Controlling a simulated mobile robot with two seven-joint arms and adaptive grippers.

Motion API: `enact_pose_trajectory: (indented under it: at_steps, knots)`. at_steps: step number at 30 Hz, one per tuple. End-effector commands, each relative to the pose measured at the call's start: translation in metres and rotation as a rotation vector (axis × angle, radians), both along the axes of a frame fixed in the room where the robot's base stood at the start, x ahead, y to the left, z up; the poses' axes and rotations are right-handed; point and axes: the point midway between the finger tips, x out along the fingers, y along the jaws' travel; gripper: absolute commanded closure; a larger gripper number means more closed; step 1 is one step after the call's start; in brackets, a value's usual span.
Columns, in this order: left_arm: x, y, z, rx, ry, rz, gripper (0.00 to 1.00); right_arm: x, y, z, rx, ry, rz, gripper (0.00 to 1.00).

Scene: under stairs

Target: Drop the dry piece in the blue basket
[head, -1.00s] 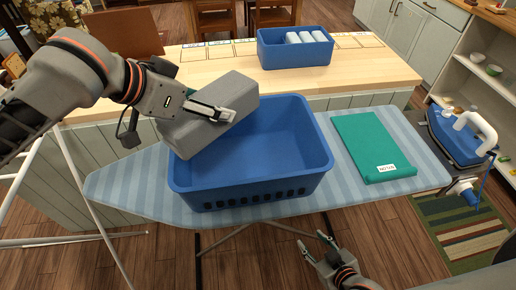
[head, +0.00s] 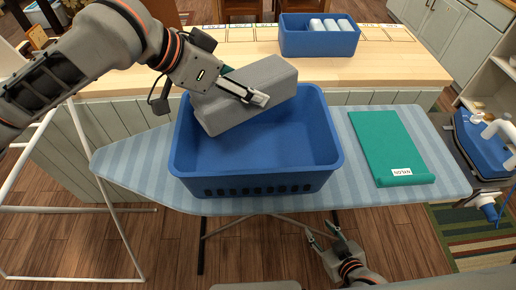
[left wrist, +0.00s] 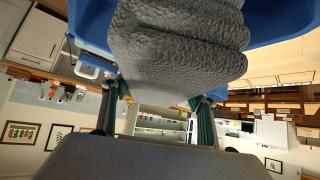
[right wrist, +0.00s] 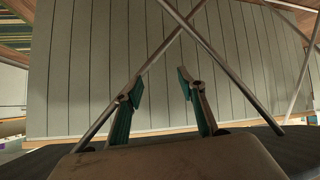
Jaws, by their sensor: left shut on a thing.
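The dry piece looks like a grey folded cloth block (head: 248,92). My left gripper (head: 250,94) is shut on it and holds it tilted over the back left part of the blue basket (head: 262,178). In the left wrist view the grey cloth (left wrist: 178,40) fills the top between the fingers. The basket stands on the striped ironing board and its visible inside is empty. My right gripper (head: 322,238) is open and empty, low in front of the board; the right wrist view shows its fingers (right wrist: 160,92) apart.
A green folded piece with a white label (head: 385,140) lies on the board right of the basket. A blue iron (head: 482,140) is at the board's right end. A second blue basket (head: 318,42) with white rolls stands on the wooden counter (head: 235,62) behind.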

Motion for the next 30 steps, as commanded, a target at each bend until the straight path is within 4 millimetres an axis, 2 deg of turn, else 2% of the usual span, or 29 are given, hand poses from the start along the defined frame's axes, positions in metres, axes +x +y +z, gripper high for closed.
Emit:
enact_pose_trajectory:
  at_steps: [1, 3, 7, 12, 19, 20, 22, 30]
  knots:
    - [0.000, 0.000, -0.012, -0.001, 0.001, 0.000, 0.81, 0.003, 0.007, -0.004, 0.010, -0.015, 0.009, 0.60]
    - [0.000, 0.000, -0.017, 0.000, -0.002, 0.000, 0.81, 0.008, 0.015, 0.001, 0.020, -0.040, 0.027, 0.60]
    - [0.000, 0.000, -0.024, -0.002, 0.000, 0.001, 0.81, 0.013, 0.014, -0.006, 0.017, -0.054, 0.033, 0.60]
    - [0.000, 0.000, -0.026, -0.001, -0.001, 0.000, 0.81, 0.010, 0.010, -0.017, 0.008, -0.044, 0.032, 0.60]
    - [0.000, 0.000, -0.025, 0.000, -0.001, 0.001, 0.81, 0.008, 0.010, -0.019, 0.006, -0.037, 0.033, 0.60]
    - [0.000, 0.000, -0.025, 0.000, -0.001, 0.001, 0.40, 0.008, 0.010, -0.019, 0.006, -0.037, 0.033, 0.60]
    - [0.000, 0.000, -0.025, 0.000, -0.001, 0.001, 0.23, 0.008, 0.009, -0.019, 0.006, -0.038, 0.032, 0.60]
    - [0.000, 0.000, -0.026, 0.000, 0.001, 0.001, 0.23, 0.008, 0.009, -0.019, 0.006, -0.038, 0.031, 0.60]
